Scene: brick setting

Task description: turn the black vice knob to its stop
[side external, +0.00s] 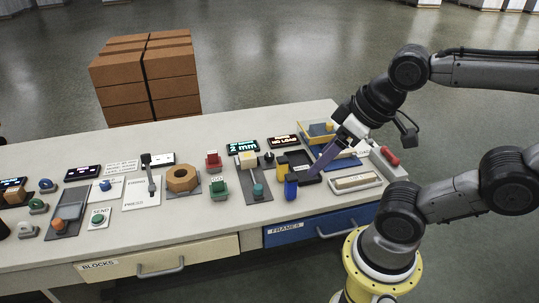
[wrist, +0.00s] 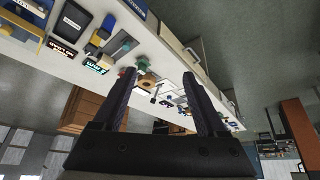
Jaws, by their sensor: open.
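A small black knob (side external: 268,157) stands beside a pale block (side external: 248,159) on a dark grey plate (side external: 251,183), below the lit displays in the side view. I take it for the vice knob, but it is too small to be sure. A teal knob (side external: 258,190) stands at the near end of the same plate. My gripper (side external: 316,173) is to the right of the plate, above the black tray, apart from the knob. In the wrist view my gripper (wrist: 158,76) has its two dark fingers spread with nothing between them. The black knob is not clear there.
Displays (side external: 243,146) stand behind.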

